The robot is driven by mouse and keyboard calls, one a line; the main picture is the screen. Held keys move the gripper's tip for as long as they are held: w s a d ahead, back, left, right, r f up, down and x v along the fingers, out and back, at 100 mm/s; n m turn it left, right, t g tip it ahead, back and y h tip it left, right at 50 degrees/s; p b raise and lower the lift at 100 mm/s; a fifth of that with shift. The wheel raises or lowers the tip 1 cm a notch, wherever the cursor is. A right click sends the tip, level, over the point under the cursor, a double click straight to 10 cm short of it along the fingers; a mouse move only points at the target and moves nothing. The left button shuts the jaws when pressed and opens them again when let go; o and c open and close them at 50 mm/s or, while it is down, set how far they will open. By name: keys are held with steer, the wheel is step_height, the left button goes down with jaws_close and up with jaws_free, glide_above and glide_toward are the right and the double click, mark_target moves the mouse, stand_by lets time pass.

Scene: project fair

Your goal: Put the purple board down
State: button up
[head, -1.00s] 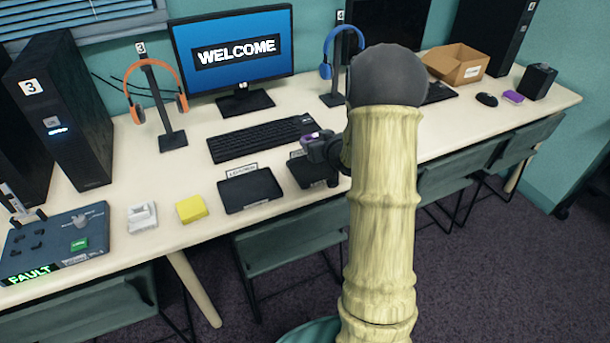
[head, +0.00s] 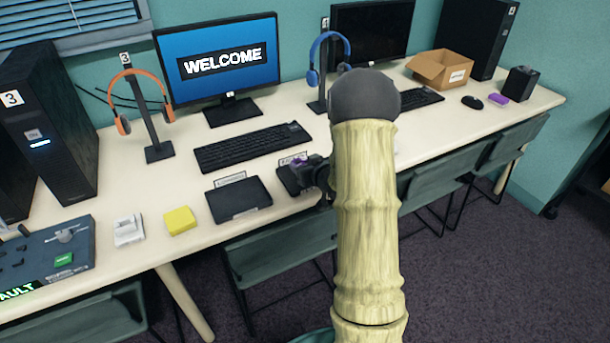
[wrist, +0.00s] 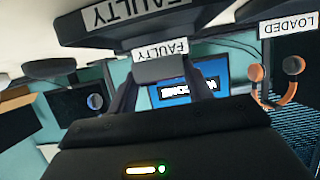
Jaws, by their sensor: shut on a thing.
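My gripper (head: 306,166) is over the right-hand dark tray (head: 286,182) near the table's front edge, and my arm hides part of that tray. A small purple patch of the board (head: 299,162) shows at the fingertips. In the wrist view, my gripper (wrist: 163,80) is shut on a small block, the board (wrist: 160,70), which looks grey there. The tray labelled FAULTY (wrist: 75,32) is close to it. Whether the board touches the tray, I cannot tell. The left-hand dark tray (head: 240,202) looks empty; a LOADED label (wrist: 288,27) shows in the wrist view.
A keyboard (head: 250,147) and WELCOME monitor (head: 220,65) stand behind the trays. A yellow block (head: 180,221), white part (head: 128,230) and fault panel (head: 45,255) are left. Another purple block (head: 498,97) lies far right. Chairs (head: 285,240) line the front edge.

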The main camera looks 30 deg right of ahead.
step_height(320, 180, down, 4)
steer(key=shift+w+r+b, duration=0.15)
steer(key=shift+b, duration=0.25)
steer(key=shift+d, duration=0.2)
steer(key=shift+a+f, duration=0.25)
steer(key=shift+a, duration=0.1)
steer(key=o, duration=1)
steer(key=shift+r, duration=0.1)
steer(key=shift+d, duration=0.1)
steer(key=shift+r, duration=0.2)
steer(key=p+v, duration=0.1)
steer(key=v, duration=1.1)
